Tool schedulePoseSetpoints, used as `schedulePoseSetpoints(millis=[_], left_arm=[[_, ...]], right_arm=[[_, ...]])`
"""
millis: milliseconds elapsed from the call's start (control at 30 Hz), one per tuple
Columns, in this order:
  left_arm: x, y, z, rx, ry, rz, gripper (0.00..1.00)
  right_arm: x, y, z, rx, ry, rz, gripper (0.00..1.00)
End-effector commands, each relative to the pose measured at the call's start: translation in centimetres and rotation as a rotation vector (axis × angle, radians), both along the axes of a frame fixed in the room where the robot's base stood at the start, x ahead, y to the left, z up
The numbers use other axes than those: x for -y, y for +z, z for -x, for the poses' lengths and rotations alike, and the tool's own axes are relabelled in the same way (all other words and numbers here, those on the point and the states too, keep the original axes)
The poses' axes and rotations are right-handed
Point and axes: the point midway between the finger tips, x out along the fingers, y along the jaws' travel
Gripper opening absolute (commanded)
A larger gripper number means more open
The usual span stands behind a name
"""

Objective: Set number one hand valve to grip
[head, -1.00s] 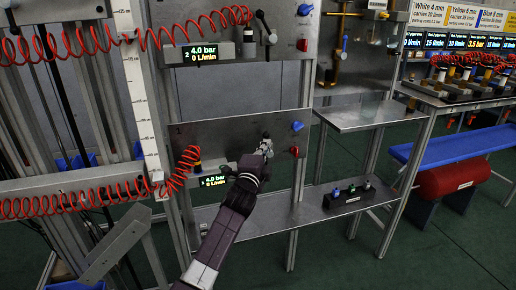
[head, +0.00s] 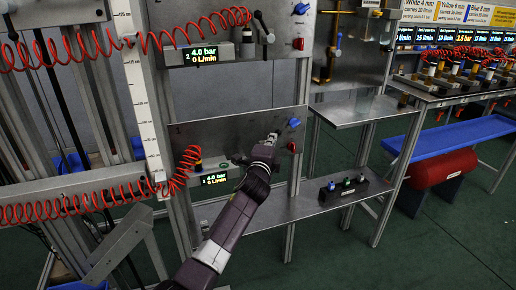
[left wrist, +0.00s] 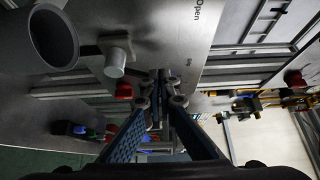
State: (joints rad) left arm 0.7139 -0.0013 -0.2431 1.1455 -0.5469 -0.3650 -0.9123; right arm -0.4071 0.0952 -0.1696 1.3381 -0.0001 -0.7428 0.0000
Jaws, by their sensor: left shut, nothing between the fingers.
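The lower grey panel (head: 225,133) carries a lit display (head: 214,180) reading 4.0 bar, 0 L/min. My left gripper (head: 273,138) is in front of this panel's right part, shut and empty. My arm covers part of the panel, and I cannot make out the number one hand valve's lever in the head view. In the left wrist view the shut fingertips (left wrist: 161,88) are close to a panel face (left wrist: 160,20) marked "Open" and, it seems, "Grip". A grey stub on a block (left wrist: 116,58) and a large dark cylinder (left wrist: 54,36) stand out from it, apart from the fingers. My right gripper is not in view.
A blue knob (head: 294,122) and a red knob (head: 292,147) sit at the lower panel's right edge. Red coiled hose (head: 185,166) hangs at its left. Below right, a shelf holds a black block (head: 343,190) with coloured buttons. An upper panel has another display (head: 196,54) and a black lever (head: 264,27).

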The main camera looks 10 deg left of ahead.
Motion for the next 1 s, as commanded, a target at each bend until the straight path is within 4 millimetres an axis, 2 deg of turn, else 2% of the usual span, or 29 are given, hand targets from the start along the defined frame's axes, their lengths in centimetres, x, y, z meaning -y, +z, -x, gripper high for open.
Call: schedulePoseSetpoints(millis=[233, 367, 1000], left_arm=[[-0.1, -0.1, 0.2, -0.001, 0.001, 0.0, 0.0], [-0.2, -0.1, 1.0, -0.001, 0.002, -0.001, 0.0], [0.0, 0.0, 10.0, 0.0, -0.001, -0.001, 0.0]], right_arm=[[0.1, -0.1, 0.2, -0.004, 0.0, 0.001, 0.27], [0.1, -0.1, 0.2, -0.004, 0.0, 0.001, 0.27], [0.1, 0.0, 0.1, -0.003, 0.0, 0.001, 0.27]])
